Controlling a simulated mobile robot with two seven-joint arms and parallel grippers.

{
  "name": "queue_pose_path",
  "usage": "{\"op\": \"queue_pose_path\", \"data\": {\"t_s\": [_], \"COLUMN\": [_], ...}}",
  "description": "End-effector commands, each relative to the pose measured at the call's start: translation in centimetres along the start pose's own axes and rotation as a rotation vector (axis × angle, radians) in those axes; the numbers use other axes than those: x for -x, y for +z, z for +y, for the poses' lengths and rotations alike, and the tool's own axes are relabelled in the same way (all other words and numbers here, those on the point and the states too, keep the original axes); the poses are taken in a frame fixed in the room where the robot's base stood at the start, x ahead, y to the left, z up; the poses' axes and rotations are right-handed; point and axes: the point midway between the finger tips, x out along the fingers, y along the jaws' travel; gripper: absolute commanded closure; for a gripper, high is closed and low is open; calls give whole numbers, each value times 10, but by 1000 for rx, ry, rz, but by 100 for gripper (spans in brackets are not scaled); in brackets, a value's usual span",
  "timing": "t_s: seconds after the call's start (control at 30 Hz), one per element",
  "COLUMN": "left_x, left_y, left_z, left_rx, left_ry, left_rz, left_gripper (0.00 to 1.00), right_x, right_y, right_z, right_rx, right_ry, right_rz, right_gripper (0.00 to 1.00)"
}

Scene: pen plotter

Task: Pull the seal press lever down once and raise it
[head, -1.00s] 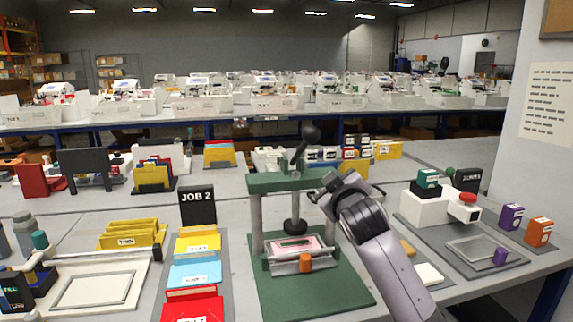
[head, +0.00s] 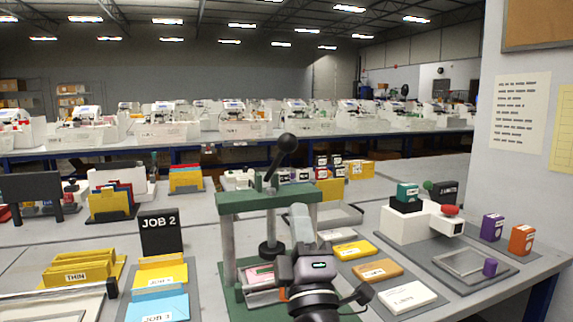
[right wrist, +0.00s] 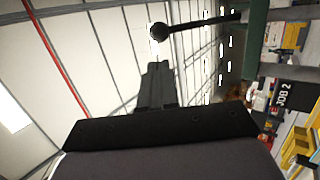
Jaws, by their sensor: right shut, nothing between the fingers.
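The seal press has a green top beam (head: 240,200) on grey posts and a green base. Its dark lever (head: 274,172) stands raised, tilted to the right, with a black ball knob (head: 287,143) at the top. A dark round ram (head: 268,248) hangs under the beam over a pink piece (head: 260,274). My right gripper (head: 299,211) is shut and empty, in front of the press's right side and below the knob. In the right wrist view the knob (right wrist: 160,32) shows beyond the shut fingertips (right wrist: 157,65), with a visible gap. My left gripper is not in view.
A white machine with a red knob (head: 450,210) stands to the right, near a wall. Cards (head: 407,296) lie between it and the press. A JOB 2 sign (head: 160,230) and folders stand to the left. Free space is above the press.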

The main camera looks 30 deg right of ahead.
Motion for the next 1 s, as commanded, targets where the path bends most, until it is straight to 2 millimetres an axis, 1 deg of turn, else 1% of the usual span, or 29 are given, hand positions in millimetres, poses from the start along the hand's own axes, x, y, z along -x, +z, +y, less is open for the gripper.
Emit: {"op": "queue_pose_path", "data": {"t_s": [0.03, 0.1, 0.3, 0.5, 0.6, 0.7, 1.0], "left_x": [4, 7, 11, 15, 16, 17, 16], "left_y": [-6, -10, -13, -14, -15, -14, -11], "left_z": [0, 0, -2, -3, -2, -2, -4], "left_rx": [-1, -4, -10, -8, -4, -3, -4], "left_ry": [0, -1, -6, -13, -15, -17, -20], "left_rz": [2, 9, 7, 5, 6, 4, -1], "left_gripper": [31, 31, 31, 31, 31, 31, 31], "right_x": [-13, -28, -70, -102, -112, -116, -118], "right_y": [0, 0, 0, 1, 1, 1, 1], "right_z": [4, 4, 4, 2, 1, 0, -1], "right_rx": [4, 4, 3, 2, 1, 0, 0], "right_ry": [5, 5, 3, 2, 0, -1, -2], "right_rz": [-1, -1, -2, -3, -2, -2, -1], "right_gripper": [100, 100, 100, 100, 100, 100, 100]}}
